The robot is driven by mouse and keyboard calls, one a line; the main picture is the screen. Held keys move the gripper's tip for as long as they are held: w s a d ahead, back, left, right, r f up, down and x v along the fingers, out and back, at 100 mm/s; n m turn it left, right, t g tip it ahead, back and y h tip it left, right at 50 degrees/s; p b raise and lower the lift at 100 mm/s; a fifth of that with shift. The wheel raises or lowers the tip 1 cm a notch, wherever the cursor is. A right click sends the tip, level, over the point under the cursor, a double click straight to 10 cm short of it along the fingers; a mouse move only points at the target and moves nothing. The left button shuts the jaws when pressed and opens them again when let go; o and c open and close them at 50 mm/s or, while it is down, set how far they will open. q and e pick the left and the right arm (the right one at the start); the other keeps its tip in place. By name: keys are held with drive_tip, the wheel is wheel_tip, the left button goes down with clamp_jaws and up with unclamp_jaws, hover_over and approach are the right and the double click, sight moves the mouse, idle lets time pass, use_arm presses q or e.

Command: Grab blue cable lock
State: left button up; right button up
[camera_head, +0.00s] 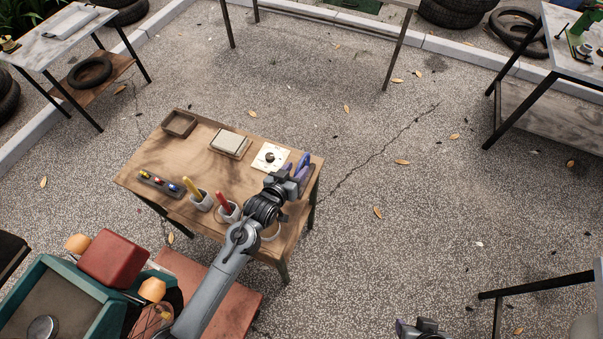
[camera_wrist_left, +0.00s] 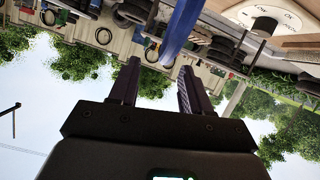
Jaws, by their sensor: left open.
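A blue strip (camera_wrist_left: 181,30), which looks like the blue cable lock, shows in the left wrist view in front of and between my fingers. It is cut off at the top edge, and I cannot tell if it touches a finger. My left gripper (camera_head: 297,165) is open over the right end of the wooden table. Its dark purple fingers stand apart in the left wrist view (camera_wrist_left: 158,85). In the head view I cannot clearly separate the lock from the blue-purple fingers. My right gripper (camera_head: 420,328) shows only partly at the bottom edge; its jaws are unclear.
The wooden table (camera_head: 165,150) holds a tray (camera_head: 179,124), a pale block (camera_head: 230,143), a white dial panel (camera_head: 268,160), and a small rack (camera_head: 158,185). Grey cups hold a yellow (camera_head: 193,188) and a red piece (camera_head: 223,201).

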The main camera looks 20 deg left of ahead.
sight(302, 158)
use_arm(q)
drive_tip(key=shift+a+b+x, duration=0.2)
drive_tip(key=shift+b+x, duration=0.05)
drive_tip(key=shift+x, duration=1.35)
drive_tip(key=shift+a+b+x, duration=0.15)
drive_tip(key=shift+b+x, duration=0.05)
drive_tip(key=shift+x, duration=1.4)
drive_tip(key=shift+c, duration=0.3)
clamp_jaws()
drive_tip(key=shift+r, duration=0.15)
